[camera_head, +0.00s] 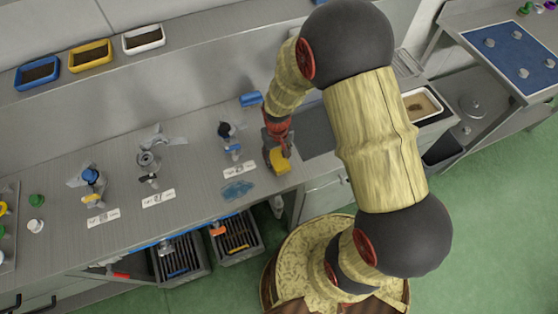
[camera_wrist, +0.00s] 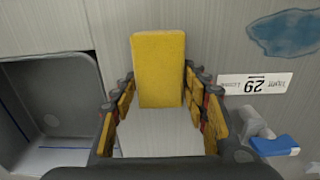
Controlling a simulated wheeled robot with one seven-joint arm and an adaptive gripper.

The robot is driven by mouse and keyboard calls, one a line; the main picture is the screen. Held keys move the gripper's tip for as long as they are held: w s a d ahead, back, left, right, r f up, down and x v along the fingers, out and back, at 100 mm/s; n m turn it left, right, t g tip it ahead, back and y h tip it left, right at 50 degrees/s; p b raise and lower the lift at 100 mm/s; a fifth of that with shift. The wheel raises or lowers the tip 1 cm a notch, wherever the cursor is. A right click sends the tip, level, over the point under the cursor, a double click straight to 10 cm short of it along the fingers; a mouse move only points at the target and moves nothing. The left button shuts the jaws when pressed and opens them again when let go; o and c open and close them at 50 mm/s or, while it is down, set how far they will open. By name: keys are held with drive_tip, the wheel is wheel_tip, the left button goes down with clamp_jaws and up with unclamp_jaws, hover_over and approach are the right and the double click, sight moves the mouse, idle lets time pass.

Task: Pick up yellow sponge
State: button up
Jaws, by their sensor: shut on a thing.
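The yellow sponge (camera_wrist: 158,52) is a plain rectangular block, seen upright in the wrist view between the fingertips of my gripper (camera_wrist: 159,80). My gripper is shut on it, with yellow-padded fingers on its left and right sides. In the head view my gripper (camera_head: 277,146) is over the front part of the metal counter (camera_head: 190,205), with a yellow patch at its end. I cannot tell there how much is sponge and how much is finger pad, or whether the sponge touches the counter.
A grey basin (camera_wrist: 55,95) lies left of my gripper in the wrist view. A label card (camera_wrist: 254,85), a blue puddle (camera_wrist: 285,32) and a blue-and-grey fitting (camera_wrist: 272,143) are to the right. A blue block (camera_head: 250,99) stands behind my gripper. Open crates (camera_head: 237,238) sit below the counter edge.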

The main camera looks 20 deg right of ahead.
sight(278, 156)
drive_tip(key=shift+r, duration=0.55)
wheel_tip(278, 156, up, 2)
drive_tip(key=shift+r+p, duration=0.25)
drive_tip(key=shift+p, duration=0.1)
drive_tip(key=s+r, duration=0.1)
drive_tip(key=s+a+r, duration=0.1)
drive_tip(key=r, duration=0.1)
drive_tip(key=s+a+r+p, duration=0.1)
drive_tip(key=s+r, duration=0.1)
drive_tip(key=shift+s+r, duration=0.1)
drive_tip(key=shift+r, duration=0.1)
drive_tip(key=s+a+r, duration=0.3)
drive_tip(key=s+r, duration=0.1)
drive_tip(key=s, duration=0.4)
drive_tip(key=shift+s+a+p, duration=0.35)
drive_tip(key=shift+p, duration=0.1)
drive_tip(key=o, duration=0.3)
drive_tip(key=c, duration=0.4)
